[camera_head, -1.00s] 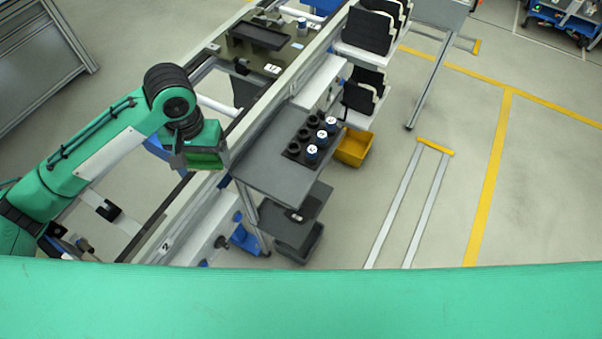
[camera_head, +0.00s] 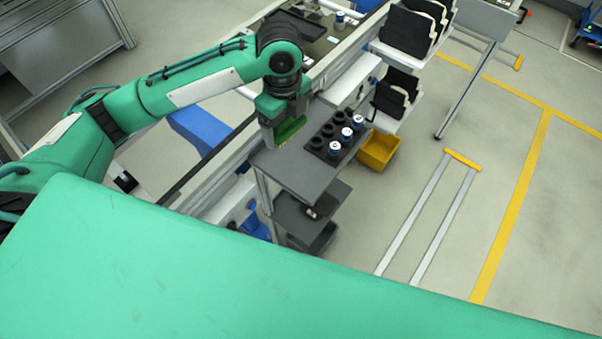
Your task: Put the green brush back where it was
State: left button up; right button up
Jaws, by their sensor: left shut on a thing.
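My left gripper (camera_head: 283,118) points down near the left end of the grey side table (camera_head: 300,178). It is shut on the green brush (camera_head: 290,130), which shows just below the jaws with a pale lower edge. The brush appears to be over the table's far-left edge; I cannot tell whether it touches the surface. My right gripper is not in view.
A black holder (camera_head: 320,149) with dark cups and several blue-and-white cans stands on the table, right of the brush. A yellow bin (camera_head: 379,151) sits beyond it. Lower dark shelves (camera_head: 308,211) are under the table. The table's front part is bare.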

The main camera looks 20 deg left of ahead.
aim_at(301, 120)
pick_arm(q)
jog(key=m, duration=0.4)
jog(key=shift+w+d+r, duration=0.1)
jog(key=shift+w+d, duration=0.15)
jog(key=shift+d, duration=0.1)
jog(key=m, duration=0.4)
jog(key=shift+w+d+r+b, duration=0.1)
jog(key=shift+w+d+b, duration=0.15)
jog(key=shift+d+b, duration=0.1)
jog(key=m, duration=0.4)
jog(key=d+m, duration=0.1)
jog(key=m, duration=0.2)
jog(key=shift+w+r, duration=0.2)
jog(key=shift+w, duration=0.15)
jog(key=shift+d+m+b, duration=0.1)
jog(key=shift+m+b, duration=0.2)
jog(key=shift+m, duration=0.6)
jog(key=shift+w+f, duration=0.1)
notch_tip(301, 120, down, 19)
jog(key=p, duration=0.4)
jog(key=shift+f, duration=0.35)
